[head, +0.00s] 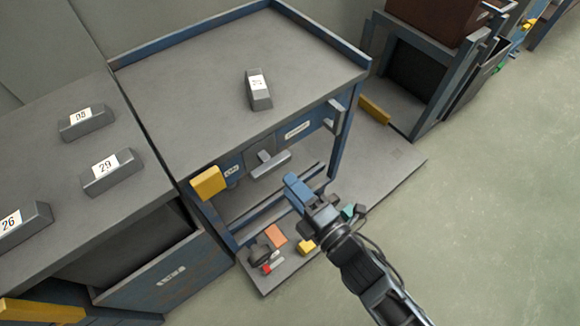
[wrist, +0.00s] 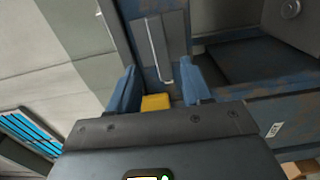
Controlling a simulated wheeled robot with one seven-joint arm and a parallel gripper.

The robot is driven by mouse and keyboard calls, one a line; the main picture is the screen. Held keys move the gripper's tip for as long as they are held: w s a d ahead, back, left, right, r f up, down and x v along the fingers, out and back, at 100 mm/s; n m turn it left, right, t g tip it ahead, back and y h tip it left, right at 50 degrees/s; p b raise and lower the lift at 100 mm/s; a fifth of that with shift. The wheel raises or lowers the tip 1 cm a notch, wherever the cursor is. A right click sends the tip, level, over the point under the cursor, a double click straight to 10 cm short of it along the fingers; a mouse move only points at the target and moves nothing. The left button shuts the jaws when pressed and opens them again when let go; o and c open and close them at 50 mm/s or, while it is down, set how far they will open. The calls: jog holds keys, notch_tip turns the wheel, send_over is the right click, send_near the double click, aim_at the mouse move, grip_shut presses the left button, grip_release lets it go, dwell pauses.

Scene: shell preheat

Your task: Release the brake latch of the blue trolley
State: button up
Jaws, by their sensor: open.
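The blue trolley (head: 325,33) has a grey top and stands at the middle of the head view. A yellow block-shaped part (head: 208,182) is at its front left corner, and a grey T-shaped handle (head: 269,166) is on its front; I cannot tell for sure which part is the brake latch. My gripper (head: 290,182) is in front of the trolley, right of both parts and apart from the yellow one. In the wrist view my gripper (wrist: 160,78) has its blue fingers spread. A yellow piece (wrist: 155,102) shows between them, partly hidden by the gripper body.
A numbered grey block (head: 259,89) lies on the trolley top. Several similar blocks lie on the grey bench (head: 130,215) at left, whose drawer (head: 165,278) stands out. Small coloured items lie on the low platform (head: 385,165). The floor (head: 490,200) at right is clear.

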aim_at(274, 169)
jog(key=shift+p+x, duration=0.5)
jog(key=shift+x, duration=3.7)
jog(key=shift+s, duration=0.1)
jog(key=shift+c, duration=0.2)
grip_shut()
